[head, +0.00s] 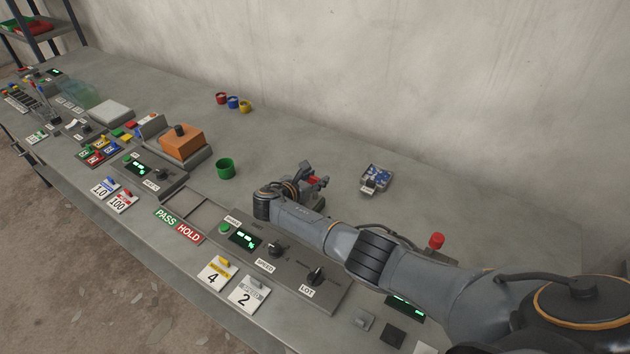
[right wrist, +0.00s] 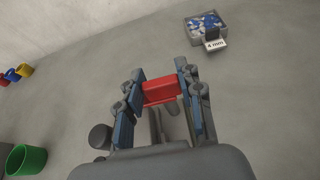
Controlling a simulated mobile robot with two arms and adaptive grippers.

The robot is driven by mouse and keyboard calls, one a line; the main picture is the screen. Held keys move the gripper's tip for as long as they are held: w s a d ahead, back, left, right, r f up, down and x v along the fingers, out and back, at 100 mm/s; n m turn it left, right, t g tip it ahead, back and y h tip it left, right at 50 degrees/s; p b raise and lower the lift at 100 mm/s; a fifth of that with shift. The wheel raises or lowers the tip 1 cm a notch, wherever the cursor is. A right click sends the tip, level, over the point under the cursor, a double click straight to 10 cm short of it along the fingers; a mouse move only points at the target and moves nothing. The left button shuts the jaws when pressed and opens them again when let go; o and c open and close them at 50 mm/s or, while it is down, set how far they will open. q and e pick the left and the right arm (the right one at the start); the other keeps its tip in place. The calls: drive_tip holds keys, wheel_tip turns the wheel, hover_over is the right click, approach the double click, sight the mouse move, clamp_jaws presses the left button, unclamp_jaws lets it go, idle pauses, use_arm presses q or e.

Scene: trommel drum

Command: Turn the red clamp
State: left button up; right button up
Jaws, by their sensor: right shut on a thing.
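The red clamp (right wrist: 161,91) shows in the right wrist view as a red block between the blue-padded fingers of my right gripper (right wrist: 162,92). The fingers are shut on it from both sides. In the head view a small part of the red clamp (head: 314,181) shows beside the fingers of my right gripper (head: 310,176), beyond the forearm. Grey rods or parts lie under the red block in the wrist view; much of what the clamp sits on is hidden by the gripper and arm. My left gripper is not in view.
A tray of blue-and-white pieces labelled 4 mm (right wrist: 208,28) stands beyond the gripper. A green cup (head: 225,168) is to the left. A control panel with SPEED and LOT knobs (head: 277,249) lies in front, near the arm.

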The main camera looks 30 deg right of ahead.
idle(0.3)
drive_tip(key=o, duration=1.2)
drive_tip(key=shift+d, duration=0.1)
drive_tip(key=v, duration=1.2)
